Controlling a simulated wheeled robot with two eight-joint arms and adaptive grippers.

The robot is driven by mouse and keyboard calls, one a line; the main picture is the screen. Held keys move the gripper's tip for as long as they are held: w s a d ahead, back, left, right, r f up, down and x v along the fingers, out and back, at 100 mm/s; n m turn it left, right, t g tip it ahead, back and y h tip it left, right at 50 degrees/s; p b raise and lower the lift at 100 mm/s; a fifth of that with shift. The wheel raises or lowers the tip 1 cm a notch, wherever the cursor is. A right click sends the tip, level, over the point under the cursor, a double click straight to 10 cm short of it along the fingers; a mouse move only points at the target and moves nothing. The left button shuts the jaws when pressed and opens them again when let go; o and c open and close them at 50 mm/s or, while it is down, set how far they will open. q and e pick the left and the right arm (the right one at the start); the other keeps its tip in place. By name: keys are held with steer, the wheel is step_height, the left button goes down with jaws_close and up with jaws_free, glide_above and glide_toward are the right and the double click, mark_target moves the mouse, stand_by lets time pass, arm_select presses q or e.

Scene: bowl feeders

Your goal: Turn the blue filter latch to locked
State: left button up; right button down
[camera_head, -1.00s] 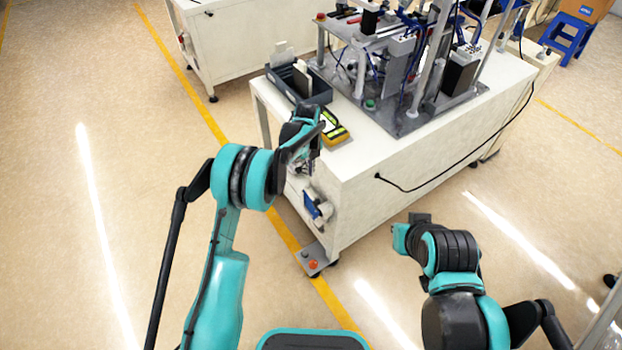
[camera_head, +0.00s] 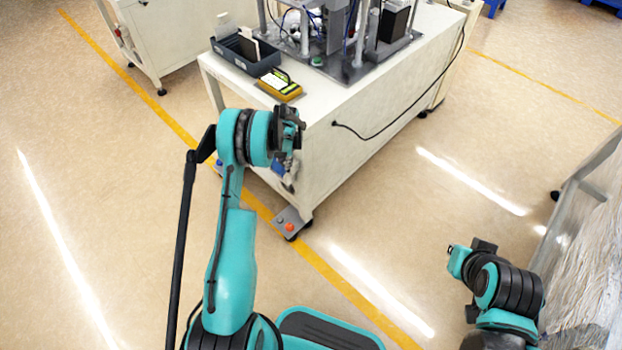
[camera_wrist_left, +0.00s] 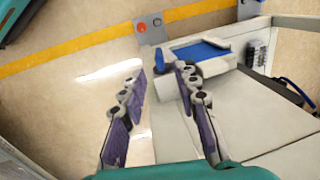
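A blue part on a pale unit low on the cart's end (camera_head: 278,167) is partly hidden behind my left gripper in the head view. In the left wrist view it shows as an upright blue tab (camera_wrist_left: 158,59) beside a flat blue panel (camera_wrist_left: 197,51) with a pale body. I cannot read the latch's position. My left gripper (camera_head: 290,132) is in front of the cart's end. My right gripper's fingers do not show.
The white cart (camera_head: 372,112) carries a dark bin (camera_head: 247,62), a yellow device (camera_head: 280,86) and machinery. A grey box with an orange button (camera_head: 290,226) sits low at its corner. A cable hangs along its side. A wrapped stack (camera_head: 590,250) stands at the right. Floor in front is open.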

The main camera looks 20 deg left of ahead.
mark_target(283, 168)
arm_select(q)
steer(key=shift+f, duration=0.35)
steer(key=f+b, duration=0.1)
steer(key=f, duration=0.1)
steer(key=f+b, duration=0.1)
steer(key=f, duration=0.1)
steer(key=a+f+b, duration=0.1)
steer(key=f, duration=0.2)
steer(key=shift+w+f, duration=0.1)
steer(key=shift+w, duration=0.15)
steer(key=shift+a, duration=0.1)
jaws_close()
